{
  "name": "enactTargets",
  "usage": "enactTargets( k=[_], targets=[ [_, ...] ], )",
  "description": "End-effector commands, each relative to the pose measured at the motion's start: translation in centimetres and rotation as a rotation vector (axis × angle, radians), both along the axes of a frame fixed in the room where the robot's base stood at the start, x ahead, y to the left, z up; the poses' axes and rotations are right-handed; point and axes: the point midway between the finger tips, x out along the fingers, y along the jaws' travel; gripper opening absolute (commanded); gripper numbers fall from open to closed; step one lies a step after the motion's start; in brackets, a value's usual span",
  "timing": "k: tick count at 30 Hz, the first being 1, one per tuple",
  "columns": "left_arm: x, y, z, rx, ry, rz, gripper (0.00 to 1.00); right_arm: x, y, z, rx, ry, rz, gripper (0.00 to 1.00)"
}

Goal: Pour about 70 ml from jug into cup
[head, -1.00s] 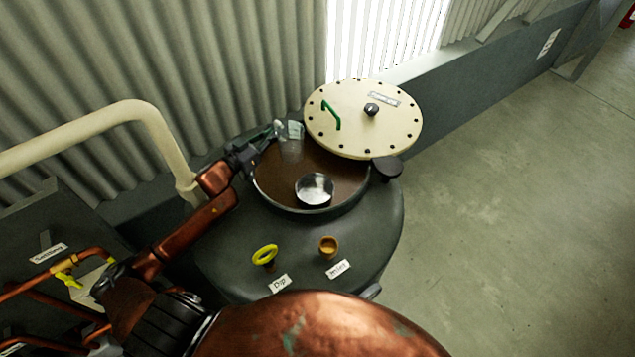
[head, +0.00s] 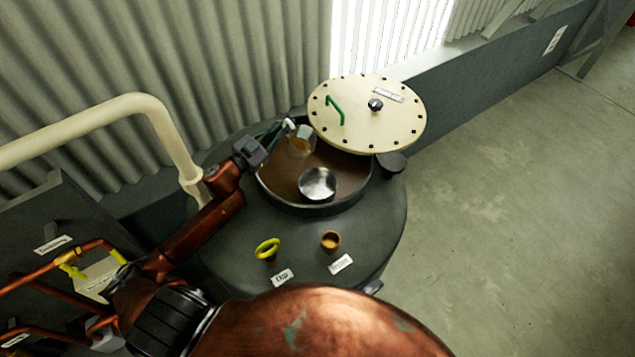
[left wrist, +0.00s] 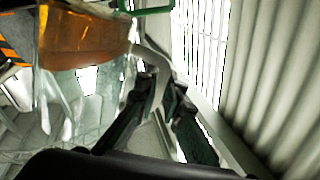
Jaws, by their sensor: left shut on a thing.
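A clear jug (head: 300,142) with amber liquid in it is over the far left side of the open tank in the head view. It also shows large at the upper left of the left wrist view (left wrist: 82,40), partly cut off. My left gripper (left wrist: 158,88) is shut on the jug's pale curved handle. In the head view the gripper (head: 280,131) sits just left of the jug. A shiny silver round vessel (head: 318,183), which may be the cup, is in the tank opening, right of and below the jug in the picture. My right gripper is not in view.
The dark tank (head: 365,235) holds brown contents. Its cream lid (head: 372,118) with a green handle is swung open at the back right. A yellow ring (head: 267,248) and a small orange-brown fitting (head: 330,241) stand on its top. A cream pipe (head: 165,140) rises at left.

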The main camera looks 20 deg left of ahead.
Motion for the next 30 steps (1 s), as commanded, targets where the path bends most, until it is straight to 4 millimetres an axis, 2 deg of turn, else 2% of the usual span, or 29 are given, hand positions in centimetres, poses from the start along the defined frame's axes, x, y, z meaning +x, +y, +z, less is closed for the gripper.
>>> enactTargets(
  k=[4, 11, 18, 24, 30],
  targets=[
    [-0.4, -0.8, -0.3, 0.081, -0.043, 0.001, 0.00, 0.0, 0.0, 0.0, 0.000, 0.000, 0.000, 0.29],
    [-1.3, -2.5, 0.8, 0.215, -0.111, 0.001, 0.00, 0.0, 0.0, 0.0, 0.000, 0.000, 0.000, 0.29],
    [-1.7, -3.3, -0.2, 0.345, -0.177, 0.004, 0.00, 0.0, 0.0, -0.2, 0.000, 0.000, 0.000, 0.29],
    [-1.9, -3.8, -0.1, 0.416, -0.213, 0.001, 0.00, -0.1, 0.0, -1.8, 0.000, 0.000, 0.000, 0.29],
    [-2.0, -4.0, 0.2, 0.457, -0.234, 0.001, 0.00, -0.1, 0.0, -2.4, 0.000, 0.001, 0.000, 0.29]
  ],
)
